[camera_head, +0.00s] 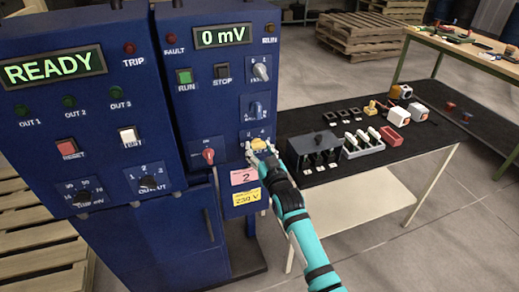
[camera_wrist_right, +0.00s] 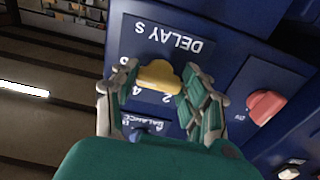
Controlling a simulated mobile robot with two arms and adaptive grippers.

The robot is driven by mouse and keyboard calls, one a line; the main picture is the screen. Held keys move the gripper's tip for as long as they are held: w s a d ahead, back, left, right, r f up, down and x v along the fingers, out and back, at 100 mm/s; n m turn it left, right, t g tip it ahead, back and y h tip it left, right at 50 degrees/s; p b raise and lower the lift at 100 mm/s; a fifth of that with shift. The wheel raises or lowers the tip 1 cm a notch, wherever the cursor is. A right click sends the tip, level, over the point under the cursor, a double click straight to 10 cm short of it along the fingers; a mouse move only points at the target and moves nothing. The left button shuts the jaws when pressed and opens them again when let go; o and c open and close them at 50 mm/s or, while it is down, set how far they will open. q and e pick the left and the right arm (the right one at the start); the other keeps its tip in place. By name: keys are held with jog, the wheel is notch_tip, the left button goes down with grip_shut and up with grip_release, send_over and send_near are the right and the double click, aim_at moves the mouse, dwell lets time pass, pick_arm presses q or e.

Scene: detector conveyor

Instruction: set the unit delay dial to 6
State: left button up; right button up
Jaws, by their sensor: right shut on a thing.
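The unit delay dial is a yellow knob (camera_head: 259,145) low on the right blue cabinet (camera_head: 221,102). It also shows in the right wrist view (camera_wrist_right: 158,76) beside an upside-down "DELAY S" label, with 2, 4 and 6 printed around it. My right gripper (camera_head: 262,153) is at the dial, its fingers (camera_wrist_right: 158,84) on either side of the knob and shut on it. The fingers hide part of the scale, and I cannot tell which number the dial points to. My left gripper is not in view.
A red rotary switch (camera_head: 208,155) sits left of the dial, and a dark-blue knob (camera_head: 255,108) sits just above it. A pink "2" label (camera_head: 244,177) is below. A black-topped table (camera_head: 300,115) with small parts stands to the right.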

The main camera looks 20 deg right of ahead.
jog(key=shift+f, duration=0.2)
jog(key=o, duration=1.2)
jog(key=shift+r, duration=0.1)
jog(key=shift+c, duration=0.2)
jog(key=s, duration=1.2)
jog(key=shift+d, duration=0.2)
